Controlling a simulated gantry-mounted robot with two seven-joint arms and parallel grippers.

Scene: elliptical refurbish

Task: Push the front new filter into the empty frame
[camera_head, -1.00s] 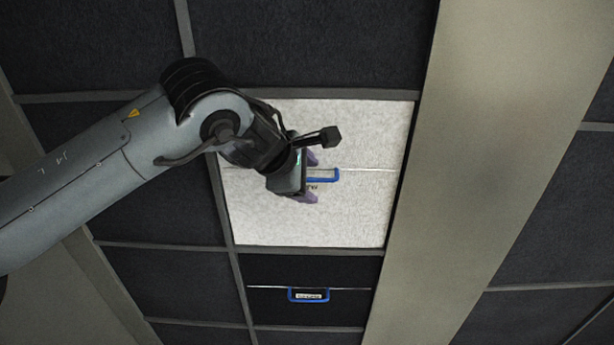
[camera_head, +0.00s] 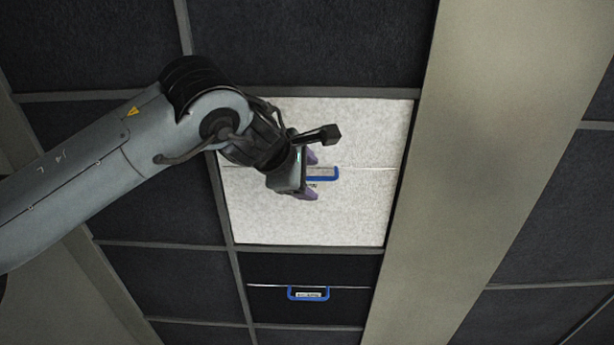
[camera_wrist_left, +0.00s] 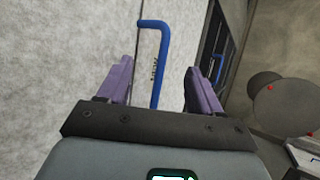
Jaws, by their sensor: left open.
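The new filter is a white panel (camera_head: 310,222) with a blue handle (camera_head: 323,174) at its middle, and it sits within the dark frame grid in the head view. My left gripper (camera_head: 312,175) is open at the handle, its purple fingers spread on either side. Whether the fingers touch the filter face cannot be told. My right gripper is not in view.
Dark filter panels (camera_head: 310,45) surround the white one. A dark panel below it has a blue handle (camera_head: 308,294) and label. A broad beige beam (camera_head: 490,120) runs along the right side. In the wrist view, grey round shapes (camera_wrist_left: 283,105) stand at the right.

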